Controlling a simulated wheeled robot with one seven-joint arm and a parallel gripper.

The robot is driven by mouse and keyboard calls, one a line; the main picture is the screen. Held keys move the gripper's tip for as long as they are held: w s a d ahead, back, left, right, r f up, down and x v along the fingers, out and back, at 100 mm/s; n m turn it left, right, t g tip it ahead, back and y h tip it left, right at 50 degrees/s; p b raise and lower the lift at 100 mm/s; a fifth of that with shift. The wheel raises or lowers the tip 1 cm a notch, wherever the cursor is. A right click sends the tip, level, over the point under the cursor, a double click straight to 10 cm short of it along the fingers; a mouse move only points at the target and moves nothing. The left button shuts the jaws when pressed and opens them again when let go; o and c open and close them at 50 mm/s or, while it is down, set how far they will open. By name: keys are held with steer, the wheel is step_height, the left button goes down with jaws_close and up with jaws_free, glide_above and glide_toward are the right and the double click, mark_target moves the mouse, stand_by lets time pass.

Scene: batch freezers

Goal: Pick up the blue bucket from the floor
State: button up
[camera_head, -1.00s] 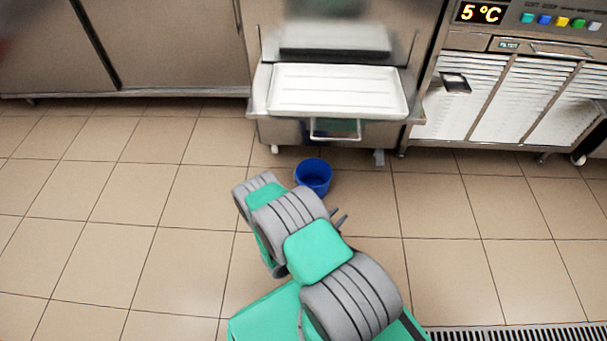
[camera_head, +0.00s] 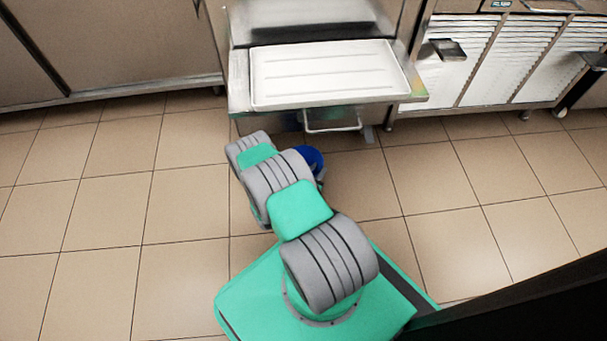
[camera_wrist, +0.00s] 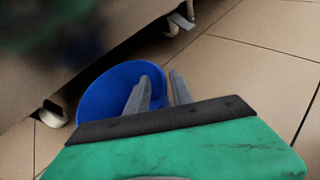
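The blue bucket (camera_head: 312,157) stands on the floor just in front of the steel machine with the white tray. In the head view my arm hides much of it. In the wrist view the bucket (camera_wrist: 98,98) shows its open top, left of centre. My gripper (camera_wrist: 159,76) has its two grey fingers apart with a gap between them. The left finger overlaps the bucket's opening and the right finger lies just outside its right rim. I cannot tell whether the fingers touch the bucket. In the head view the fingers are largely hidden behind my arm.
The steel machine carries a white tray (camera_head: 325,75) on a shelf, with a handle (camera_head: 332,125) below it. Its feet and lower edge are close to the bucket. A steel cabinet (camera_head: 120,45) stands at the left. Tiled floor is clear left and right.

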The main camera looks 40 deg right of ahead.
steer(key=shift+w+d+f, duration=0.1)
steer(key=shift+d, duration=0.15)
jaws_close()
stand_by(1.3)
